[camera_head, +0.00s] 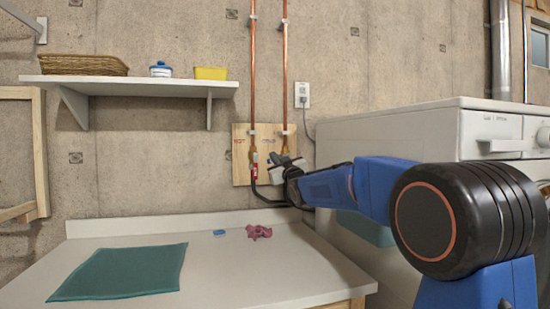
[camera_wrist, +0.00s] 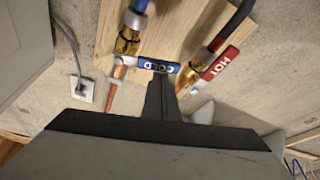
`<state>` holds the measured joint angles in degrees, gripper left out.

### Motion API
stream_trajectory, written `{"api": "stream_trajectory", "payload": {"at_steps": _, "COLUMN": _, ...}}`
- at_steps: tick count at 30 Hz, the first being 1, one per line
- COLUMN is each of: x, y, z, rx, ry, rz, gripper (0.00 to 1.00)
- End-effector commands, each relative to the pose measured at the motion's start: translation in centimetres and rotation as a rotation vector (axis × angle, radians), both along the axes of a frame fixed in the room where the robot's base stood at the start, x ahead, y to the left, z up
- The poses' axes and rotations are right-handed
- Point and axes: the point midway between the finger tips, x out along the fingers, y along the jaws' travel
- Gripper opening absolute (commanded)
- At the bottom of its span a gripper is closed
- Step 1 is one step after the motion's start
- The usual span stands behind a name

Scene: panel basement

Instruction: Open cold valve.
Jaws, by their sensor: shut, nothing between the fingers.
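The cold valve's blue lever (camera_wrist: 158,66), marked COLD, shows in the wrist view. It lies roughly crosswise to its copper pipe, beside a brass body (camera_wrist: 127,41). My gripper (camera_wrist: 160,84) is shut and empty, its fingertips right at the lever's middle; I cannot tell whether they touch it. In the head view my gripper (camera_head: 276,162) is at the wooden board and hides most of the cold valve. The hot valve's red lever (camera_wrist: 222,63), marked HOT, lies along its own pipe, a short way to the right in the wrist view.
Both valves sit on a wooden board (camera_head: 240,150) on the concrete wall. A white counter (camera_head: 215,265) below holds a teal cloth (camera_head: 125,271), a blue item (camera_head: 219,233) and a crumpled pink cloth (camera_head: 259,232). A white appliance (camera_head: 400,135) stands right. A shelf (camera_head: 130,84) hangs left.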

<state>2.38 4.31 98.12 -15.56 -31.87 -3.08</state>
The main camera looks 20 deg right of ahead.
Motion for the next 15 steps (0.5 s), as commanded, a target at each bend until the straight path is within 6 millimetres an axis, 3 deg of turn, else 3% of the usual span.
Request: {"api": "stream_trajectory", "payload": {"at_steps": 15, "x": 0.1, "y": -0.7, "z": -2.4, "rx": -0.357, "ry": 0.002, "rz": -0.001, "gripper": 0.00}}
